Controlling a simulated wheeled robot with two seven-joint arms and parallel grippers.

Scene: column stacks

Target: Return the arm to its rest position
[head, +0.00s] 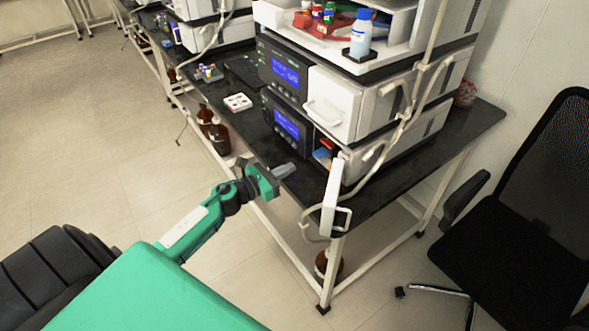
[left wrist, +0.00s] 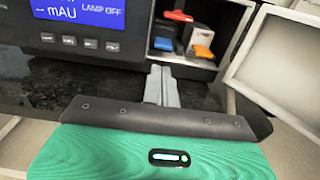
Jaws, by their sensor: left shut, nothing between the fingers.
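My left arm comes in from the lower left in the head view, green with dark joints. Its gripper (head: 284,170) is at the front edge of the black bench, in front of the lower instrument. In the left wrist view the two grey fingers (left wrist: 161,86) are together with nothing between them. Beyond them is an open compartment (left wrist: 185,40) with orange, white and blue items inside. The fingers look apart from these items. My right gripper is not in view.
The black bench (head: 390,193) carries stacked instruments with blue screens (head: 286,124). A white panel (head: 332,104) stands out from the stack. A white tray (head: 238,102) lies on the bench, brown bottles (head: 219,138) stand below. A black chair (head: 520,225) is right. Floor at left is clear.

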